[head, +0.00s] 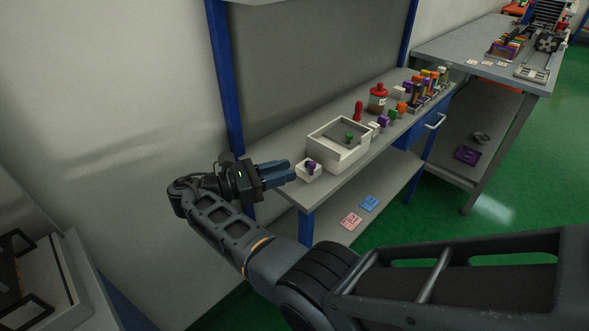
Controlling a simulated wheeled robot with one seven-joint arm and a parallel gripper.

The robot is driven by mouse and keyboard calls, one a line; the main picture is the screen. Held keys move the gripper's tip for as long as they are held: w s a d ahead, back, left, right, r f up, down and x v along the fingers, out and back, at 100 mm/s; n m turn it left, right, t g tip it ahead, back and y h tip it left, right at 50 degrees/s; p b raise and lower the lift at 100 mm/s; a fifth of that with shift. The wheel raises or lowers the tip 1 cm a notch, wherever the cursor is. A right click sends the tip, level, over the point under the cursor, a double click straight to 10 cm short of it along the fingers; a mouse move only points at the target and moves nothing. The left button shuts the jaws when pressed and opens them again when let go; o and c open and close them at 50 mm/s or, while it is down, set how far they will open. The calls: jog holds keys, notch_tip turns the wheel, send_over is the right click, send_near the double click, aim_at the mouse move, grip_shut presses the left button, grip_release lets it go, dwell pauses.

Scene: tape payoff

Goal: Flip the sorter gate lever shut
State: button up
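My gripper (291,171) is at the left end of the grey workbench, pointing right. Its two blue fingers look apart, with nothing seen between them. Just right of the fingertips is a small white block (308,175) with a dark purple knob or lever (311,165) on top. I cannot tell whether the fingers touch it. Beside it stands a larger white box (336,158) with a grey recessed top and a small green knob (349,137). No part is clearly marked as the sorter gate lever, and its position cannot be told.
A red-capped jar (377,99), a red bottle-shaped item (358,111) and several coloured pieces line the grey bench (391,146). Pink (350,221) and blue (369,203) cards lie on its lower shelf. A blue post (226,75) rises behind my gripper. Another bench (450,52) stands at upper right.

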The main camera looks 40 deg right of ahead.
jog(key=shift+v, duration=1.25)
